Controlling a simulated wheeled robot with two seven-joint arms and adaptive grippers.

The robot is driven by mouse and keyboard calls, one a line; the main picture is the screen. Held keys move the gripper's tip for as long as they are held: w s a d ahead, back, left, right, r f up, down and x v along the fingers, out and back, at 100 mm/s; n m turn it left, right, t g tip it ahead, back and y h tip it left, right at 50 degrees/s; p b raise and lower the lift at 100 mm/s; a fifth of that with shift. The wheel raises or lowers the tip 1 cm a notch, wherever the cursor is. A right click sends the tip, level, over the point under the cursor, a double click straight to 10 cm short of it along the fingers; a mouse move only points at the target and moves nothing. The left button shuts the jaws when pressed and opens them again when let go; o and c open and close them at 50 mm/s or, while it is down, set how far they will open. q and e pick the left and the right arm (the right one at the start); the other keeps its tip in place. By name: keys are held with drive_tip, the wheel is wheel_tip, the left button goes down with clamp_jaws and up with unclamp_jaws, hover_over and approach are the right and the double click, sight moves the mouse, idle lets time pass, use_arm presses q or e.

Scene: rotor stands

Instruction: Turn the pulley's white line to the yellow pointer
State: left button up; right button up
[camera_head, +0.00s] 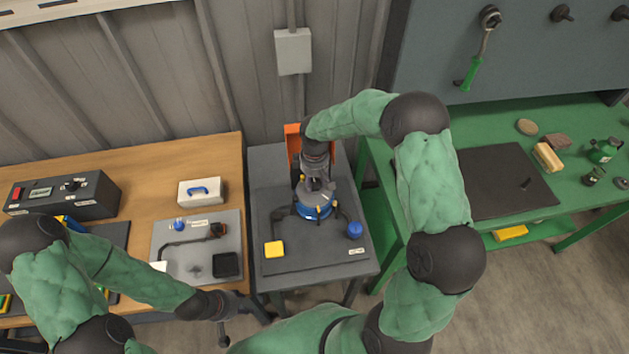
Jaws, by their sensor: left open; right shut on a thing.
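The pulley (316,211) is a round part with a blue rim and a grey top, on the dark middle stand. My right gripper (315,188) reaches down over it from behind and is shut on it, covering part of its top. Small yellow marks show by the pulley's edge, but I cannot tell which is the yellow pointer. I cannot make out the white line. My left gripper (236,310) is open and empty, low in front of the wooden table's front edge, well away from the pulley.
A yellow block (274,249) and a blue knob (355,230) sit on the middle stand. The wooden table (150,160) at left holds a grey plate, a white box (201,191) and a control box (68,196). A green bench (480,125) stands at right.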

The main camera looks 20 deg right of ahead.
drive_tip(key=shift+m, duration=0.4)
drive_tip(key=shift+m+b, duration=1.3)
drive_tip(key=shift+m, duration=0.7)
drive_tip(key=shift+s+m+b, duration=0.1)
drive_tip(key=shift+m+b, duration=1.05)
drive_tip(key=shift+m, duration=1.15)
drive_tip(key=o, duration=0.8)
drive_tip(key=shift+r, duration=0.1)
drive_tip(key=shift+r+p, duration=0.7)
drive_tip(key=shift+r, duration=0.2)
drive_tip(key=shift+r+p, duration=1.85)
drive_tip(key=shift+r, duration=1.15)
